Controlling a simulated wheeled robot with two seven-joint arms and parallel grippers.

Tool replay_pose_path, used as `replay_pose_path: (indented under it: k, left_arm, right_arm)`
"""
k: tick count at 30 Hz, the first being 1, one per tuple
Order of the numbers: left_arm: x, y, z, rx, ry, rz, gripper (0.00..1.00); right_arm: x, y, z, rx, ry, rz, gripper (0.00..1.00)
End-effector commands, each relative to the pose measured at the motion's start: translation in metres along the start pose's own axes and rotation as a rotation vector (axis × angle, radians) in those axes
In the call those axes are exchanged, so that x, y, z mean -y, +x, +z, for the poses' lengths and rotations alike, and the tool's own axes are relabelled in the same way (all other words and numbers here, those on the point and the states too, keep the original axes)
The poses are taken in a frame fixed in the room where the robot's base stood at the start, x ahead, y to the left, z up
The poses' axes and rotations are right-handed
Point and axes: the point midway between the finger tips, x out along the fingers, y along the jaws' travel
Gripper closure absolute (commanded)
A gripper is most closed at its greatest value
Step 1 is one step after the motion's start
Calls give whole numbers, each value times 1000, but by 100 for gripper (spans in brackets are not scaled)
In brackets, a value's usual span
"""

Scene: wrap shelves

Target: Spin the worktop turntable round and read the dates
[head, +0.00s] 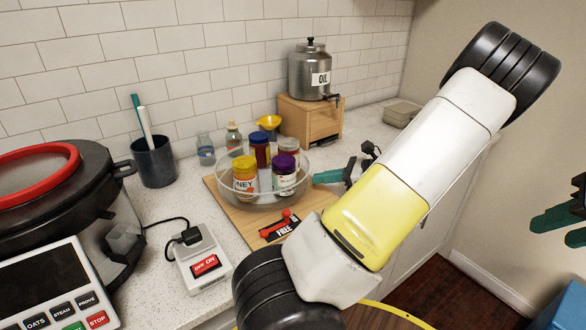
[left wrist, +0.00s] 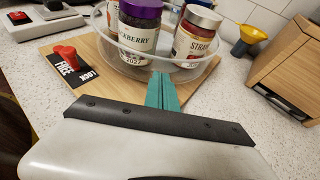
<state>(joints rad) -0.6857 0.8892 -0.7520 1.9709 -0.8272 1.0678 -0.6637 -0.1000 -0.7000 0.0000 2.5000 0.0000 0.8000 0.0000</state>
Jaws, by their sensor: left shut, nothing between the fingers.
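The turntable, a clear round tray with a low wall (head: 262,203), sits on a wooden board (head: 222,190). My left gripper (head: 318,178) is shut and empty at the tray's right wall; contact is unclear. My right gripper (head: 545,220) looks open at the right edge, partly cut off.
A red-knobbed lock plate marked "FREE" (head: 280,230) lies on the board's front. A switch box (head: 203,262) and a large cooker (head: 65,200) stand left. Behind are a cup (head: 153,163), small bottles, a yellow funnel (head: 268,122) and an oil can (head: 308,72) on a wooden box (head: 300,120).

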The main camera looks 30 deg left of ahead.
Motion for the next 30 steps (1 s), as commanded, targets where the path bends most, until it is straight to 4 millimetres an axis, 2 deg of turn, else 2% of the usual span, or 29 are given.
replay_pose_path:
  k: [12, 30]
  left_arm:
    - [-1, 9, 4, 1, -1, -1, 100]
    - [-17, 5, 3, 1, -1, 0, 100]
  right_arm:
    - [0, 0, 0, 0, 0, 0, 64]
    - [0, 0, 0, 0, 0, 0, 64]
